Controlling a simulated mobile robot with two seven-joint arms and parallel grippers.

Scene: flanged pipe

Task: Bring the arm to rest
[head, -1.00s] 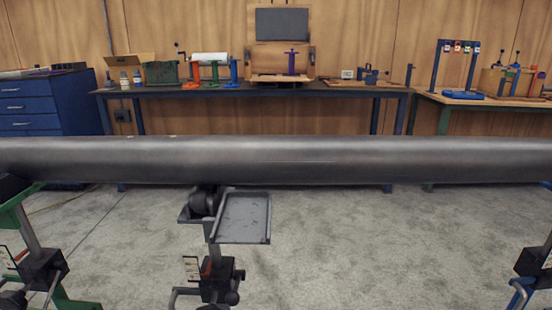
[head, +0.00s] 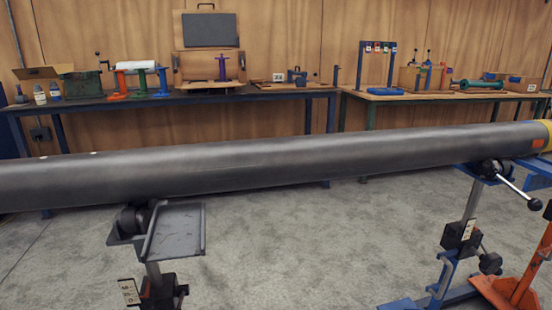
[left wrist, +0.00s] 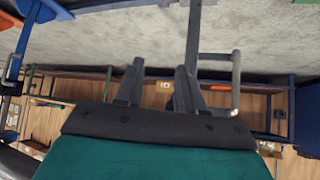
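My left gripper (left wrist: 159,70) shows in the left wrist view. Its two dark fingers stand apart with nothing between them, so it is open and empty. Neither arm nor gripper shows in the head view, and my right gripper is in no view. The long grey pipe (head: 270,163) crosses the head view and rests on stands. Its right end has an orange mark (head: 538,143) and a yellow part (head: 547,128) cut off by the picture edge.
A stand with a grey tray (head: 175,230) is under the pipe at left. A blue stand (head: 447,270) and an orange stand (head: 508,288) are at right. Workbenches (head: 190,98) with tools line the wooden wall. Grey floor between the stands is clear.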

